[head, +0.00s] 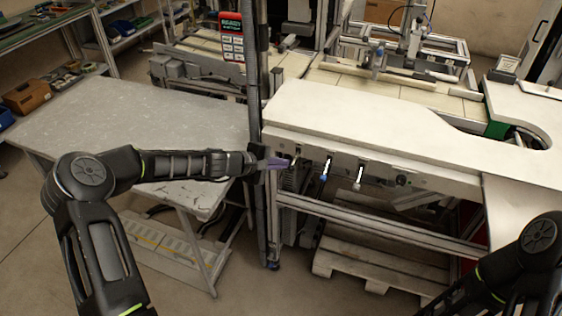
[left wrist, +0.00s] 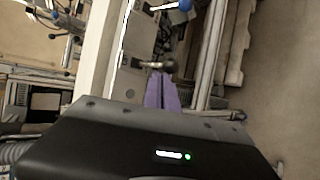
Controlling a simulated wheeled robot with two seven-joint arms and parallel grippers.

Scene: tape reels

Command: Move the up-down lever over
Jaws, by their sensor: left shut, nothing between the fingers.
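Several small levers stick out of slots along the front panel of the white-topped bench. A dark-knobbed lever (left wrist: 170,66) is just beyond my left fingertips in the left wrist view; whether they touch it I cannot tell. A blue-tipped lever (head: 325,170) points down to its right, and it also shows at the top of the left wrist view (left wrist: 184,5). A white-tipped lever (head: 358,180) is farther right. No readable label shows which is the up-down lever. My left gripper (head: 281,163), with purple fingers, is shut and empty at the panel's left end. My right gripper is out of view.
The white benchtop (head: 340,115) overhangs the levers. A dark upright post (head: 257,95) stands close beside my left gripper. A grey table (head: 140,115) is under my left arm. A wooden pallet (head: 375,265) lies under the bench. A red-framed keypad (head: 231,38) hangs by the post.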

